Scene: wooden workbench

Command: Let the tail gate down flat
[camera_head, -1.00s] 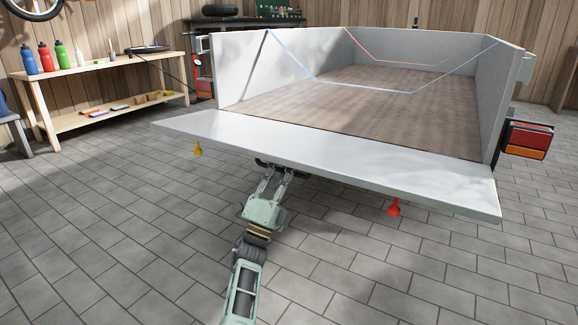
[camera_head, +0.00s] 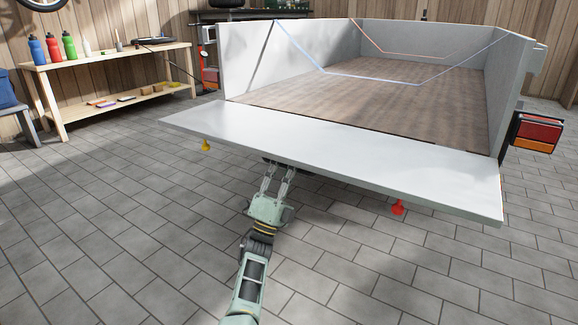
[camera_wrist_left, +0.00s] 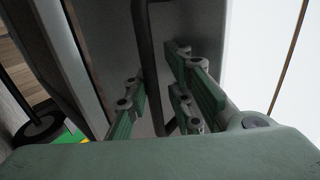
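The tail gate (camera_head: 350,160) is a pale grey panel at the rear of the trailer bed. It extends outward from the wooden bed floor (camera_head: 370,95) and looks close to level. My left gripper (camera_head: 276,172) reaches up beneath the gate's outer part, its fingertips hidden by the panel in the head view. In the left wrist view, the fingers (camera_wrist_left: 160,95) stand apart on either side of a dark bar (camera_wrist_left: 149,60) under the gate. I cannot tell whether they touch it. My right gripper is not in view.
A red knobbed part (camera_head: 398,208) and a yellow one (camera_head: 206,145) show below the gate's edge. The red tail light (camera_head: 536,133) is at the right. A wooden bench (camera_head: 105,58) with bottles stands at the left. The tiled floor in front is clear.

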